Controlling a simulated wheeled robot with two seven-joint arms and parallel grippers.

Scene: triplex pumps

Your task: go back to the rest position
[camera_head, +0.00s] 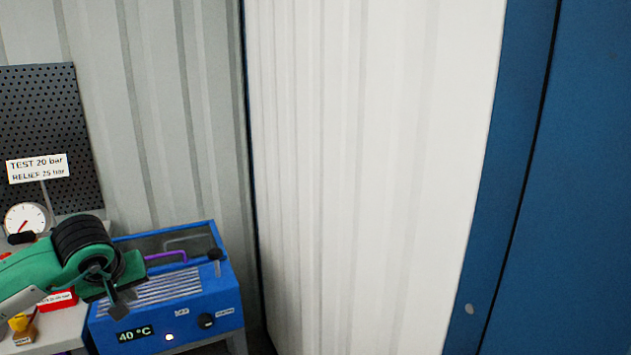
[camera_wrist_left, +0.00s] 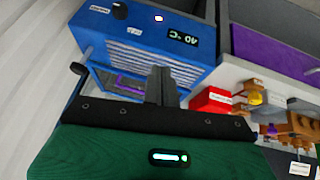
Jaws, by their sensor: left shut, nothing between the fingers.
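My left gripper (camera_head: 117,297) comes in from the left in the head view, on a green and black arm. Its fingers are shut with nothing between them. It hangs in front of the left side of a blue heated bath unit (camera_head: 215,309) whose display reads 40 °C. In the left wrist view the shut fingers of my left gripper (camera_wrist_left: 162,88) point toward the same blue unit (camera_wrist_left: 135,35), with no contact that I can make out. My right gripper is in neither view.
A dark pegboard (camera_head: 50,120) with a "TEST 20 bar" sign (camera_head: 37,168) and a round gauge (camera_head: 25,218) stand at left. A red box (camera_wrist_left: 213,101) and brass parts (camera_wrist_left: 255,92) lie on the bench. White corrugated wall and a blue panel (camera_head: 570,200) fill the right.

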